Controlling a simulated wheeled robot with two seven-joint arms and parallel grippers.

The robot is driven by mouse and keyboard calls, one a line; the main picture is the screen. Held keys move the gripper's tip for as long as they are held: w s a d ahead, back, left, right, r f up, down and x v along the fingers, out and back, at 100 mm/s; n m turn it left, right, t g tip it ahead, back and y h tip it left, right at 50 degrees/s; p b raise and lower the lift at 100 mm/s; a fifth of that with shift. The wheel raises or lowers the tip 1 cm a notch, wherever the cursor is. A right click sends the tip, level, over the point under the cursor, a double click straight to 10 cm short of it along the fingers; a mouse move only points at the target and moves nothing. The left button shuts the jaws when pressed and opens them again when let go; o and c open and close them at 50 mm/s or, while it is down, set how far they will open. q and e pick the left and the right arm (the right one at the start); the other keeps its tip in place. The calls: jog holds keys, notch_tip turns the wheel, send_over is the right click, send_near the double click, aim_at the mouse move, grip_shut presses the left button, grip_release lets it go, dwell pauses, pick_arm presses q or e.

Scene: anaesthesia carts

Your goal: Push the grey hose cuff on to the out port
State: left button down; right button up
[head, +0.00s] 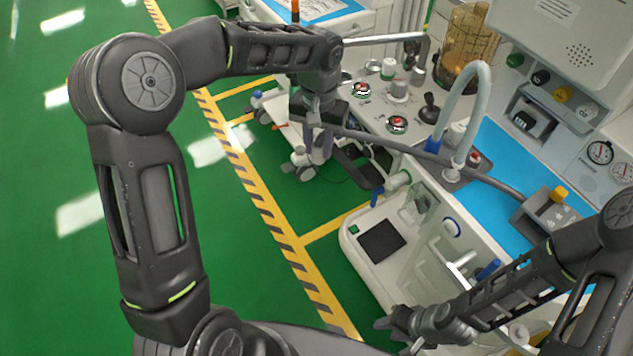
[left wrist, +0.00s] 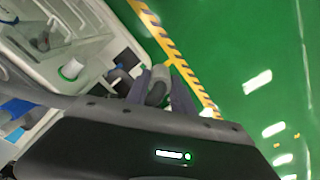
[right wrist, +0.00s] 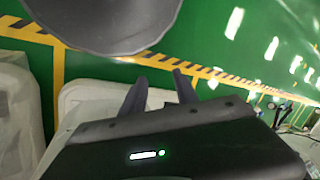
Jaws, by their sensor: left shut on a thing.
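My left gripper (head: 318,145) hangs beside the front left of the anaesthesia machine. In the left wrist view its fingers (left wrist: 162,92) are shut on the grey hose cuff (left wrist: 157,86). In the head view the fingers largely hide the cuff, and a dark grey hose (head: 430,158) runs from there to the right across the machine. A pale, green-ringed stub (head: 398,181) juts from the machine's front, apart from the cuff; it also shows in the left wrist view (left wrist: 72,69). I cannot read which port it is. My right gripper (head: 394,334) is open and empty, low at the front.
A pale hose (head: 470,85) with a blue cuff (head: 433,144) arches over the worktop. A white tray shelf (head: 362,266) with a dark pad lies below the stub. A blue clip (head: 377,196) is near the stub. Green floor (head: 265,265) on the left is free.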

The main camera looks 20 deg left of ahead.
pick_arm(q)
jog(key=shift+a+f, duration=0.15)
jog(key=shift+f, duration=0.4)
